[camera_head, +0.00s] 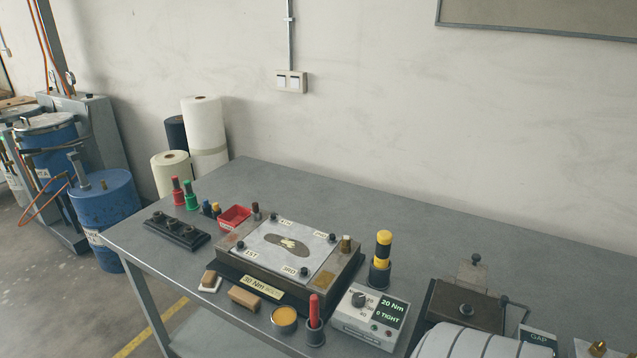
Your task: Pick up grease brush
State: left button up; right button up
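No tool in view is clearly marked as the grease brush. A red-handled tool (314,309) stands upright in a dark round holder (315,334) near the table's front edge. Just left of it is an open tin (285,319) of yellow-orange, grease-like stuff. The tool's lower end is hidden in the holder. A yellow-and-black-handled tool (383,247) stands in another dark holder (379,275) further back to the right.
A fixture (290,252) with a light plate fills the table's middle. A torque box (368,316) stands right of the red-handled tool. Tan blocks (244,299) lie left of the tin. A red bin (234,218) is further back. The table's back right (500,230) is clear.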

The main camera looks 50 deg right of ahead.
aim_at(313, 299)
jog(key=z, duration=1.6)
